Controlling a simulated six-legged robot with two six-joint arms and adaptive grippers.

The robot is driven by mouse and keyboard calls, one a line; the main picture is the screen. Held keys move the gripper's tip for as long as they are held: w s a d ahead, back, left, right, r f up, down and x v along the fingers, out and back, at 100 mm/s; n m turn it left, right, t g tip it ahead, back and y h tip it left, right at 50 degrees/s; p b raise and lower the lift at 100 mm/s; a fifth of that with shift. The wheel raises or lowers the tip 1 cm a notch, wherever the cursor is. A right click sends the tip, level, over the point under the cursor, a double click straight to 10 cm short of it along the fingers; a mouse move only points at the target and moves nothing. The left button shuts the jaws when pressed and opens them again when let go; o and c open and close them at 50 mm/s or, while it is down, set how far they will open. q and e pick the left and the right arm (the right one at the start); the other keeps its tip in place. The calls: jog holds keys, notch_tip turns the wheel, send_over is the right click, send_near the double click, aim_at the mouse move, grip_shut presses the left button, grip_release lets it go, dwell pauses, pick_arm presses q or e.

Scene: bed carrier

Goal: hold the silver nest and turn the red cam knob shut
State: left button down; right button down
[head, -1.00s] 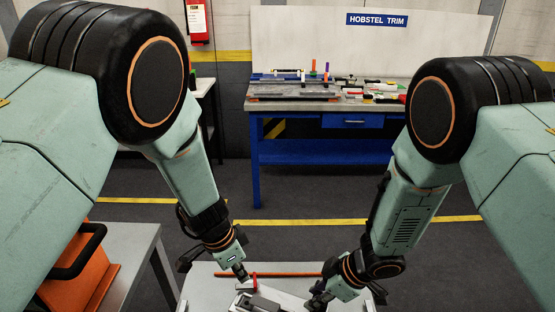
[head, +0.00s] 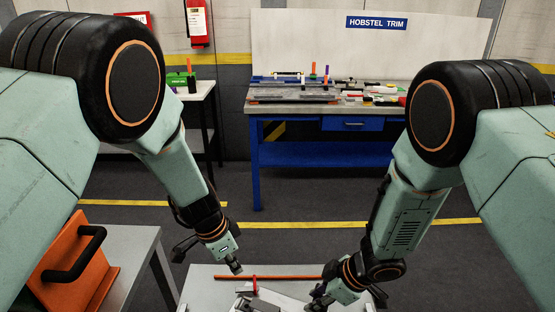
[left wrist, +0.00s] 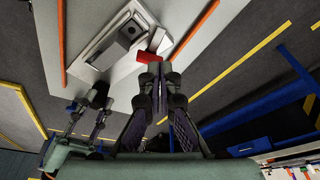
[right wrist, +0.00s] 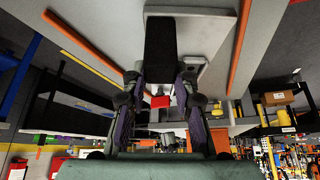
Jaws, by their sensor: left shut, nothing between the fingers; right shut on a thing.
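The silver nest (head: 264,304) lies on a pale plate on the grey table, cut off by the head view's lower edge; it also shows in the left wrist view (left wrist: 108,54). The red cam knob (head: 254,285) is at its far end, also seen in the left wrist view (left wrist: 157,40) and partly in the right wrist view (right wrist: 160,101). My left gripper (head: 236,268) is shut and empty, just above and left of the knob, apart from it. My right gripper (head: 318,300) is shut on a dark block-like part of the nest (right wrist: 160,50), on the nest's right side.
An orange rod (head: 268,277) lies along the table's far side. An orange case with a black handle (head: 78,258) stands on a side table at left. A blue workbench (head: 325,150) with many small parts stands further back. Open floor lies between.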

aim_at(247, 288)
pick_arm(q)
jog(key=shift+s+a+x, duration=0.1)
jog(key=shift+a+x, duration=0.1)
jog(key=shift+x, duration=0.7)
jog(key=shift+s+a+x, duration=0.1)
jog(key=shift+a+x, duration=0.1)
jog(key=shift+x, duration=0.7)
jog(key=shift+s+a+x, duration=0.15)
jog(key=shift+x, duration=0.75)
jog(key=shift+f, duration=0.2)
jog(key=shift+d, duration=0.6)
jog(key=shift+s+d, duration=0.2)
jog(key=shift+s, duration=0.4)
jog(key=shift+s+d, duration=0.3)
jog(key=shift+d, duration=0.05)
jog(key=shift+a, duration=0.1)
jog(key=shift+s+a+r, duration=0.15)
jog(key=shift+s+a, duration=0.05)
jog(key=shift+s, duration=0.05)
jog(key=v, duration=0.3)
jog(key=d+v, duration=0.1)
jog(key=v, duration=0.1)
jog(key=shift+w+r, duration=0.3)
jog(key=shift+r, duration=0.2)
